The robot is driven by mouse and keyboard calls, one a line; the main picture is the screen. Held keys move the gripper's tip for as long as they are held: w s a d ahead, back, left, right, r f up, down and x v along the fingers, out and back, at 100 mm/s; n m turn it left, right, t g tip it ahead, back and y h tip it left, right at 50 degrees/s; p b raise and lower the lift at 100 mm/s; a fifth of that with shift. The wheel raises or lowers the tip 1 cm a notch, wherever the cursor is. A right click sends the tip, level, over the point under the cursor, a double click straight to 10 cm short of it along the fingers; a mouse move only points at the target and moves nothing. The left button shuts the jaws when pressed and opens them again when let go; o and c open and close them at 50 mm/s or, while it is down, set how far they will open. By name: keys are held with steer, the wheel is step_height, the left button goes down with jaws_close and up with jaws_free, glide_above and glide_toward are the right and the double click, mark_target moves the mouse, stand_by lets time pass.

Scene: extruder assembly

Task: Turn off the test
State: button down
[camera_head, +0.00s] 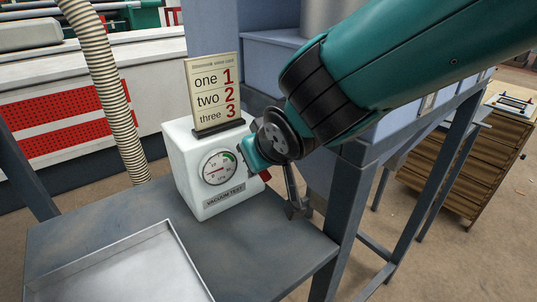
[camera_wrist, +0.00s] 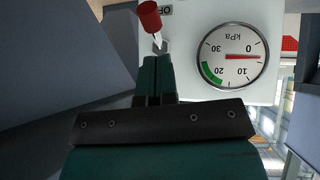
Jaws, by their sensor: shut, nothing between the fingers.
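The white vacuum test box (camera_head: 188,170) stands on the grey table, with a round gauge (camera_head: 219,167) and a "VACUUM TEST" label on its front. The gauge (camera_wrist: 232,57) appears upside down in the wrist view, its needle near the 0 side. A red-handled lever (camera_wrist: 149,18) with a metal shaft is at the top of the wrist view, beside a partly cut-off label beginning "OF". A bit of red shows at the box's right side in the head view (camera_head: 265,174). My gripper (camera_wrist: 157,60) is shut and empty, its tips close to the lever's shaft; contact is unclear.
A sign (camera_head: 212,92) listing one, two, three stands on the box. A shallow metal tray (camera_head: 120,262) lies at the table's front left. A ribbed hose (camera_head: 108,80) hangs behind the table. A wooden drawer cabinet (camera_head: 445,178) stands at right.

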steer(key=s+f+v, duration=0.1)
steer(key=s+v, duration=0.1)
steer(key=v, duration=1.1)
steer(key=shift+a+f, duration=0.25)
steer(key=shift+f, duration=0.1)
steer(key=s+d+f+n+g+y, duration=0.1)
steer(key=s+d+f+g, duration=0.4)
steer(key=s+d+g, duration=0.3)
steer(key=s+d, duration=0.2)
steer(key=d, duration=0.1)
steer(key=shift+s+g, duration=0.3)
steer(key=shift+s, duration=0.1)
steer(key=shift+d, duration=0.1)
